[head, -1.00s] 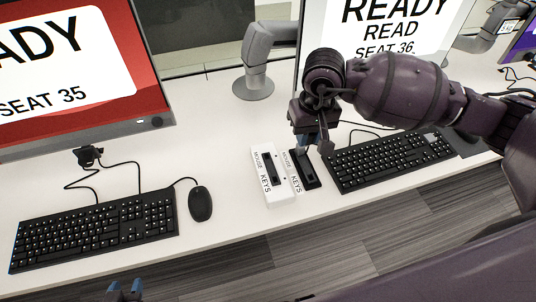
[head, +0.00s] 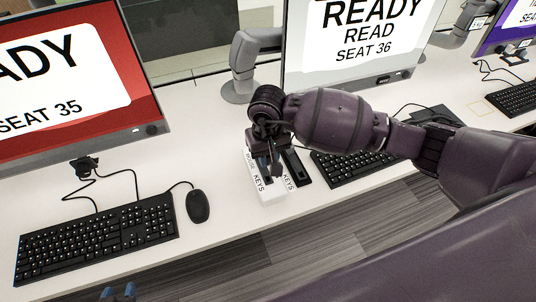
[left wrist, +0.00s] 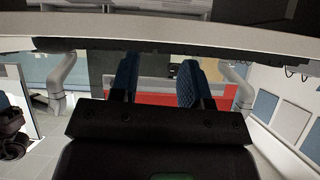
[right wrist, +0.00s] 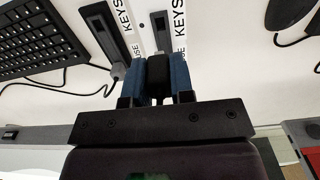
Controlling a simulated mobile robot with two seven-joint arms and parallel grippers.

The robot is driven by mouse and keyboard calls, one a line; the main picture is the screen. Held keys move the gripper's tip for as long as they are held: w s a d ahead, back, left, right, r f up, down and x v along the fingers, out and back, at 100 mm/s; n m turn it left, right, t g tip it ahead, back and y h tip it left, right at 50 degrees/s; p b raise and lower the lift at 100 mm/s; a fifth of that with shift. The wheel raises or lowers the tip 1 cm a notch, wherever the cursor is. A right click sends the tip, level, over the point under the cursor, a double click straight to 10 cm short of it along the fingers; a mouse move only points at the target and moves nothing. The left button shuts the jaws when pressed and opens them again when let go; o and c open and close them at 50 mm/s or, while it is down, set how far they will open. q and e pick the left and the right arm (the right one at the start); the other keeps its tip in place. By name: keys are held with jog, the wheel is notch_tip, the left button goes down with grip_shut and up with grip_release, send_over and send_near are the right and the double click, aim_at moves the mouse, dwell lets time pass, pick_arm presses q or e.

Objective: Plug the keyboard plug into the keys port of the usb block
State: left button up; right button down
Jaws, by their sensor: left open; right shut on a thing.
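The white usb block (head: 272,196), labelled MOUSE and KEYS, lies on the desk, with a dark slot beside its KEYS label in the right wrist view (right wrist: 160,22). My right gripper (head: 275,168) is over it and covers part of it. Its blue fingers (right wrist: 160,75) are shut on a small dark plug, the keyboard plug (right wrist: 158,72), close to the block's slotted face. I cannot tell whether the plug's tip touches the slot. My left gripper (head: 118,292) is at the bottom edge of the head view; its fingers are open and empty in the left wrist view (left wrist: 158,80).
A black block (head: 297,168) lies right of the white one; a grey cable end (right wrist: 118,70) is by it. Keyboards stand left (head: 95,240) and right (head: 345,165), with a mouse (head: 198,206) left of the blocks. Monitors stand behind. Desk between mouse and white block is clear.

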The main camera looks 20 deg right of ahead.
aim_at(268, 180)
pick_arm(q)
jog(key=shift+f, duration=0.1)
pick_arm(e)
jog(key=shift+f+b, duration=0.7)
jog(key=shift+f, duration=0.15)
jog(key=shift+f+b, duration=0.85)
jog(key=shift+f, duration=0.5)
jog(key=shift+f+b, duration=0.35)
jog(key=shift+f, duration=0.35)
pick_arm(q)
jog(key=f, duration=0.3)
jog(key=shift+w+d, duration=0.1)
jog(key=shift+w, duration=0.1)
jog(key=shift+s+f+b, duration=0.3)
jog(key=shift+f+b, duration=0.2)
jog(key=shift+f, duration=0.3)
jog(key=shift+s+f+g+b, duration=0.2)
jog(key=shift+f+b, duration=0.15)
jog(key=shift+f, duration=0.15)
jog(key=shift+s+f+g+b, duration=0.2)
jog(key=shift+f+b, duration=0.1)
jog(key=shift+f, duration=0.2)
pick_arm(e)
jog(key=shift+f, duration=1.1)
